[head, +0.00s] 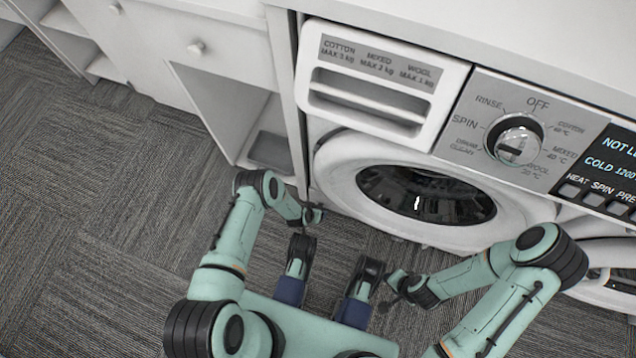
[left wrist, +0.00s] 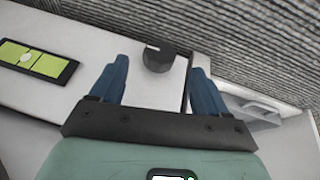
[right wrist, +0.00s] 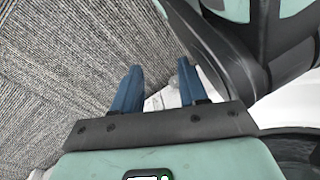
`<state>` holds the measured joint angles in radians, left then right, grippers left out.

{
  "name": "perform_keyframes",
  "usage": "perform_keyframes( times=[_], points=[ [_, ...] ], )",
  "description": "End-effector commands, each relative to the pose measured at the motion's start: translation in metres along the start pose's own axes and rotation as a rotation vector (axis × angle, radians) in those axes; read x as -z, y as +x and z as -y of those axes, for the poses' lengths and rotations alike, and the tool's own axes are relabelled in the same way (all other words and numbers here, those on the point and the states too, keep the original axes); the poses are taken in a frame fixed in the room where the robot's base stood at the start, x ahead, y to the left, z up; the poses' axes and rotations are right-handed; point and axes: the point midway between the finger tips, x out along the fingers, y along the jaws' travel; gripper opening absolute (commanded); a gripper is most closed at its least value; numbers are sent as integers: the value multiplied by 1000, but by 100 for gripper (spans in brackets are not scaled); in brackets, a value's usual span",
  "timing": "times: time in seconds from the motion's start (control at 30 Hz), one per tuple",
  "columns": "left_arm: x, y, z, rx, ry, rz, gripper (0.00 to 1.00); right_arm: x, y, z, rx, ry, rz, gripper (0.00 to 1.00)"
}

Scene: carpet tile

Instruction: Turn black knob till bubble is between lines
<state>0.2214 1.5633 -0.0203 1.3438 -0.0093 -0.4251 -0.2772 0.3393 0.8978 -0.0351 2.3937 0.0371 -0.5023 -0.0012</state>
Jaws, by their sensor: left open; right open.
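A black round knob (left wrist: 158,58) stands out from a white surface in the left wrist view, close to the carpet edge. A yellow-green level (left wrist: 36,61) in a black frame lies on the same white surface, left of the knob. Its pale bubble (left wrist: 26,58) shows near the middle of the vial; the exact fit between the lines is too small to tell. My left gripper (left wrist: 160,68) is open, and the knob appears between its blue fingertips, without visible contact. My right gripper (right wrist: 160,65) is open and empty over the carpet. The knob and level do not show in the head view.
A white washing machine (head: 328,180) with a round door, drawer and silver program dial (head: 516,139) stands ahead. White cabinets (head: 215,50) are at left. A dark display (head: 605,170) is at right. Carpet (head: 110,230) at left is clear.

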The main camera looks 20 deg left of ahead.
Motion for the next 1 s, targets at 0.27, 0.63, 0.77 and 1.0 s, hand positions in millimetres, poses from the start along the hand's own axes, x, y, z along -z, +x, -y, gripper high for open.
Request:
perform_keyframes(
  times=[0.27, 0.63, 0.77, 1.0],
  points=[
    [0, 45, 0, -1, 1, -1, 75, -37, 24, -30, -58, 40, 133, 43],
    [1, 60, 0, -1, 0, -1, 75, -53, 28, -41, -81, 56, 186, 43],
    [1, 59, 0, -1, 0, -1, 75, -53, 28, -41, -81, 55, 186, 43],
    [0, 59, 0, 0, 0, -1, 20, -52, 28, -40, -80, 55, 185, 43]
  ],
)
